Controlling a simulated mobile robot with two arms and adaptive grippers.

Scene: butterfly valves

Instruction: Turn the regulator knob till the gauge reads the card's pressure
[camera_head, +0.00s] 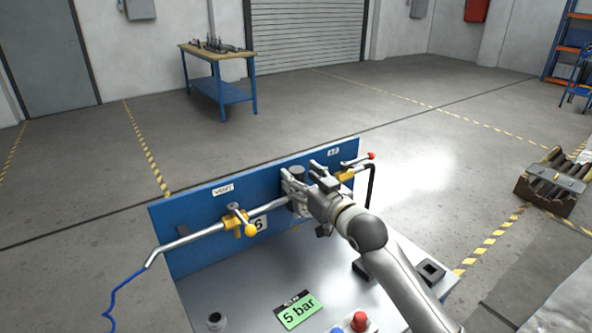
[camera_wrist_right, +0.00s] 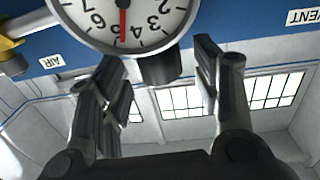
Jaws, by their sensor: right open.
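The green card (camera_head: 298,310) reading "5 bar" lies on the grey bench top. The gauge (camera_wrist_right: 125,22) is upside down and cut off at the top of the right wrist view; its red needle points between the 6 and the 4, around 5. The dark regulator knob (camera_wrist_right: 160,68) sits below it. My right gripper (camera_wrist_right: 156,75) is open, with one finger on each side of the knob and gaps visible. In the head view, my right gripper (camera_head: 304,178) is at the blue panel, beside the dark cylinder (camera_head: 297,172), hiding the gauge face. My left gripper is not shown.
The blue panel (camera_head: 185,255) carries VENT and AIR labels. A red button (camera_head: 359,321) stands near the front.

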